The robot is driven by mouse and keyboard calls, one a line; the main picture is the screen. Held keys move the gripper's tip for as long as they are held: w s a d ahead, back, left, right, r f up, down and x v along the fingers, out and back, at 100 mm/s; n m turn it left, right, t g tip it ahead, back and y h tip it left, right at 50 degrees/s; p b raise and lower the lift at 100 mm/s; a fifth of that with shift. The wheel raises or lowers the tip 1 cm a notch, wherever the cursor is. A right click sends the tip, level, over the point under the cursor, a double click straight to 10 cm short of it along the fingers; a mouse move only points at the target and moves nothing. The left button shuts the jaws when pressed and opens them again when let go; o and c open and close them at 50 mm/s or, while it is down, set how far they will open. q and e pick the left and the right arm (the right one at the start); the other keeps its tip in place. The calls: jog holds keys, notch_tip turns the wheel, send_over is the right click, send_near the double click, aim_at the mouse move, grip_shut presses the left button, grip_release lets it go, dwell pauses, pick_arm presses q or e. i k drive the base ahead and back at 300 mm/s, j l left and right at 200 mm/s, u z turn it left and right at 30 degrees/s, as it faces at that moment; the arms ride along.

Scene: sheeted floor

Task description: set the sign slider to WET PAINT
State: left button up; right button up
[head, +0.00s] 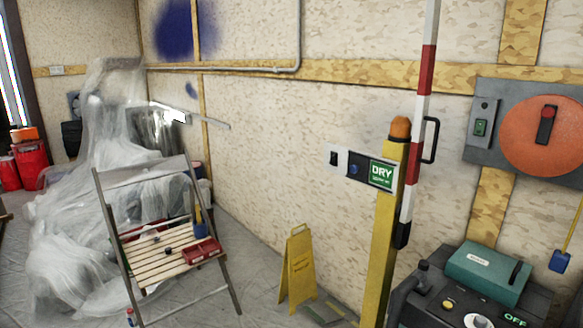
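The sign slider (361,166) is a narrow panel fixed across the upper part of a yellow post (383,240). Its right end shows a green plate reading DRY (381,173), with smaller text under it that is too small to read. A pale plate with a dark square (334,158) is at the left end. No WET PAINT lettering is readable. Neither of my grippers can be made out in the head view.
A red and white striped pole (425,80) with a black handle stands right beside the post. A yellow floor sign (298,268) stands left of the post's foot. A dark machine with a green box (487,272) is at lower right. A wooden stepladder (165,250) stands left, before plastic sheeting (90,190).

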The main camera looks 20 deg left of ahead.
aim_at(358, 166)
jog(key=u, duration=0.15)
jog(key=i+j, duration=0.1)
jog(key=i, duration=0.6)
jog(key=i+j, duration=0.1)
jog(key=i, duration=0.55)
jog(key=i+j, duration=0.15)
jog(key=i, duration=0.55)
jog(key=l+z, duration=0.05)
